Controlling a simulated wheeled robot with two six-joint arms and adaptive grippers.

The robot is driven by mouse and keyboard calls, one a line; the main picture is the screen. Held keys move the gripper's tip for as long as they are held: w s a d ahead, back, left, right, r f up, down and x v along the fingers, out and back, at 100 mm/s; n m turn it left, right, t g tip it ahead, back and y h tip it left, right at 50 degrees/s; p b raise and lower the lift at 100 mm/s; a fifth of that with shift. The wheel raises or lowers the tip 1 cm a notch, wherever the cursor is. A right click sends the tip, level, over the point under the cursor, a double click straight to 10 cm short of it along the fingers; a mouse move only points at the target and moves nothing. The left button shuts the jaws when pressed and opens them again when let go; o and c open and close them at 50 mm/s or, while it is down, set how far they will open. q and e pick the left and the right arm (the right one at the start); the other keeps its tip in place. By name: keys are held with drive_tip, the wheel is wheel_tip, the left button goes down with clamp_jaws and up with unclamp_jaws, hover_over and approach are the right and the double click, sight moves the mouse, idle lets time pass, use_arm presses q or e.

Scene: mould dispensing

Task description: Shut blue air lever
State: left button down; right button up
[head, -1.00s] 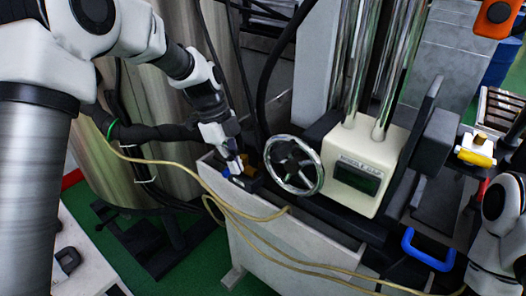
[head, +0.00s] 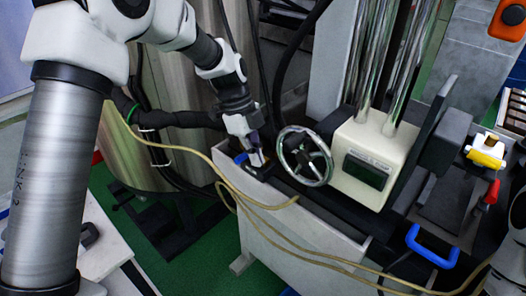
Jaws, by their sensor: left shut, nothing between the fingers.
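My left gripper (head: 257,158) reaches in from the left and points down at the left end of the machine's top, just left of the handwheel. Its fingers are shut with nothing between them. A small blue lever (head: 240,158) shows beside the fingertips, on their left. Most of it is hidden behind the gripper, so I cannot tell its angle or whether the fingers touch it. My right gripper is not in view; only a part of my right arm shows at the right edge.
A chrome handwheel (head: 305,156) stands close right of my left gripper, beside a cream box with a dark display (head: 366,172). A yellow hose (head: 235,185) loops over the white trough. A larger blue handle (head: 432,246) and a red-handled part (head: 492,192) are at the right.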

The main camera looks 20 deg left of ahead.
use_arm(q)
drive_tip(key=d+v, duration=0.1)
drive_tip(key=v, duration=0.9)
drive_tip(key=shift+r, duration=0.15)
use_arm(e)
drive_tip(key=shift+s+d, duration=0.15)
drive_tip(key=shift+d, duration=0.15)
use_arm(q)
drive_tip(key=shift+s, duration=0.15)
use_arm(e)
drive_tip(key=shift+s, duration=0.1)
